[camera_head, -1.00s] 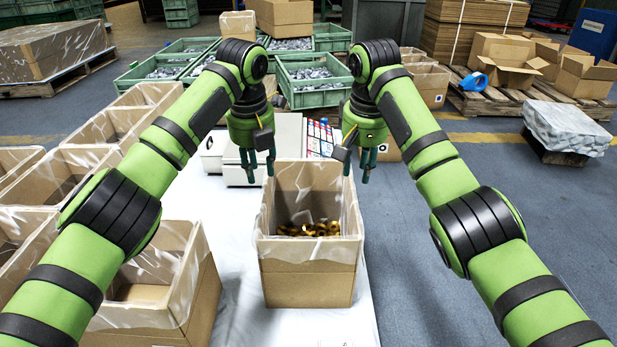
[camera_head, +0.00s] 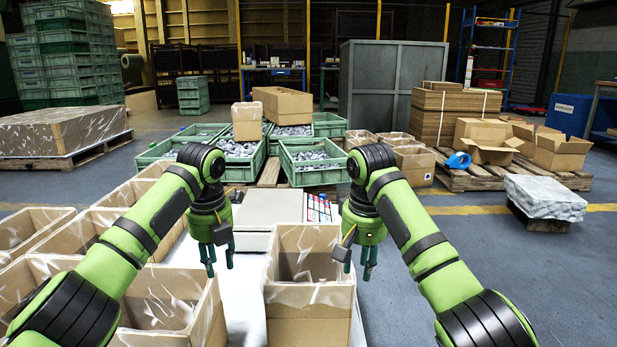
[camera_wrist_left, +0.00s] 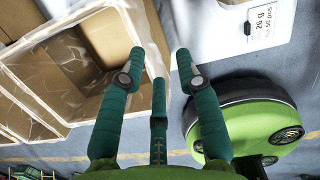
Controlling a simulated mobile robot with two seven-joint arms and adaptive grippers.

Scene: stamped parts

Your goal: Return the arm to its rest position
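My left gripper (camera_head: 220,262) hangs fingers down just left of the middle cardboard box. In the left wrist view its teal fingers (camera_wrist_left: 160,70) are spread apart with nothing between them. My right gripper (camera_head: 357,262) hangs fingers down at the right of the box; its fingers are small in the head view and I see nothing held. The middle cardboard box (camera_head: 308,325) stands on the white table with a clear liner; its contents are hidden from this angle.
Lined cardboard boxes (camera_head: 40,228) stand at the left, one (camera_head: 170,300) close under my left arm. A pale flat device (camera_head: 268,207) sits behind the middle box. Green crates of metal parts (camera_head: 315,180) are further back.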

